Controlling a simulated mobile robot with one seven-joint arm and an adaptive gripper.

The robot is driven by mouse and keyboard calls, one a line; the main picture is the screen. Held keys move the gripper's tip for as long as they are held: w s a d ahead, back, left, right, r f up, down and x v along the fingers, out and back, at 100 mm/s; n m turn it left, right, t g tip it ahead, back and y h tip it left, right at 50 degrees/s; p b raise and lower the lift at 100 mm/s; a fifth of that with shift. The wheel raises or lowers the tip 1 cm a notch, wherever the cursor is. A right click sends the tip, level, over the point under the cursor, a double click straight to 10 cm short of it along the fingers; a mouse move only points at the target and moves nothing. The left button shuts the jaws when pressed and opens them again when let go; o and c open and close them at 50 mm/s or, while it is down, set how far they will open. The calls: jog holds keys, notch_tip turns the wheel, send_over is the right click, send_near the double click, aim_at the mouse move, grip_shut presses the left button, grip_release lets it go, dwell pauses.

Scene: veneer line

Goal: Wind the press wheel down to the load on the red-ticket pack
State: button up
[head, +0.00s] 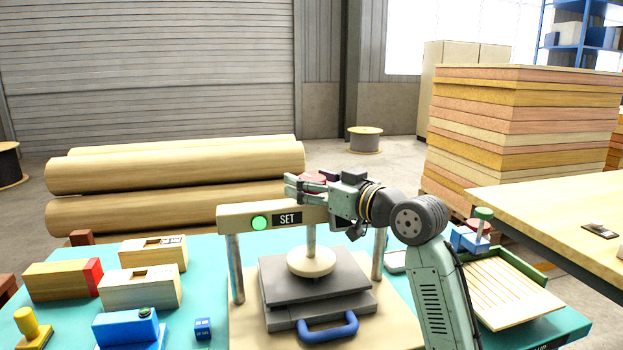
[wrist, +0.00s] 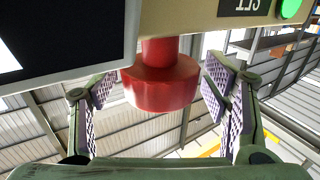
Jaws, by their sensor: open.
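The press stands mid-table, with a pale crossbeam (head: 232,216) carrying a lit green lamp (head: 260,223) and a SET sign (head: 287,219). Its round pale foot (head: 311,262) rests on a dark grey plate stack (head: 290,284) with a blue handle (head: 328,329) in front. The red press wheel (head: 313,177) is above the beam, partly hidden by my gripper (head: 290,187). In the wrist view the wheel (wrist: 160,86) sits between the fingers of my open gripper (wrist: 163,88), with gaps visible on both sides. No red ticket can be made out on the stack.
Wooden blocks, one with a red end (head: 95,278), and blue and yellow items lie on the teal table's left. A slatted tray (head: 510,290) and a blue item with a green knob (head: 483,214) are at right.

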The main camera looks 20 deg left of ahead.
jog(key=shift+c, duration=0.6)
jog(key=c, duration=1.1)
jog(key=shift+o, duration=0.2)
